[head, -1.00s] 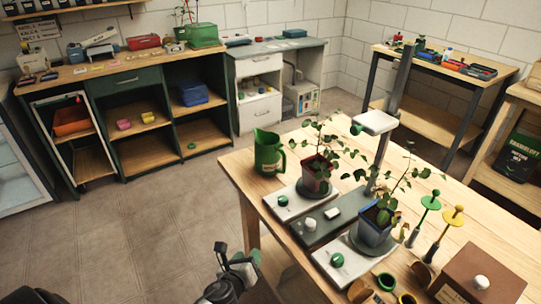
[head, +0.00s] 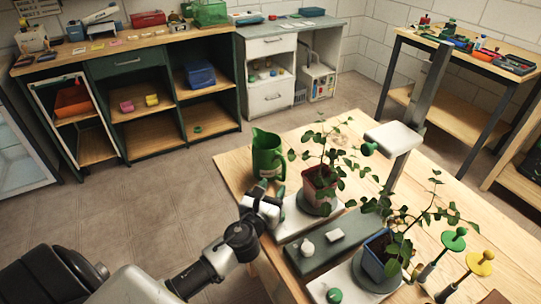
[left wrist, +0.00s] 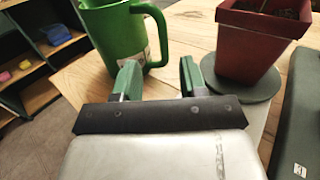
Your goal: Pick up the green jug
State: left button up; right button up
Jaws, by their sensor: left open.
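The green jug (head: 267,155) stands upright near the left corner of the wooden table. It has an open top, a spout on the left and a loop handle on the right. My left gripper (head: 268,199) is at the table's left edge, just on the near side of the jug. In the left wrist view the jug (left wrist: 115,35) is straight ahead, slightly left. There my left gripper's green fingers (left wrist: 158,75) are spread, with nothing between them; the jug's handle is just beyond the tips. My right gripper is not in view.
A red plant pot (head: 318,184) on a round dark base (left wrist: 238,84) stands close right of the jug. A blue pot (head: 380,255), a grey post (head: 432,85) and a yellow-topped tool (head: 480,263) are farther right. Floor left of the table is clear.

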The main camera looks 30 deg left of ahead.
aim_at(283, 173)
pick_arm(q)
jog(key=shift+w+a, duration=0.1)
jog(key=shift+w, duration=0.95)
jog(key=shift+w+a, duration=0.1)
jog(key=shift+w, duration=0.55)
jog(key=w, duration=0.3)
jog(key=shift+w+a+f, duration=0.1)
jog(key=shift+w, duration=0.6)
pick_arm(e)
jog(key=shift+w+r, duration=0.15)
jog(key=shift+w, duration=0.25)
pick_arm(q)
grip_shut()
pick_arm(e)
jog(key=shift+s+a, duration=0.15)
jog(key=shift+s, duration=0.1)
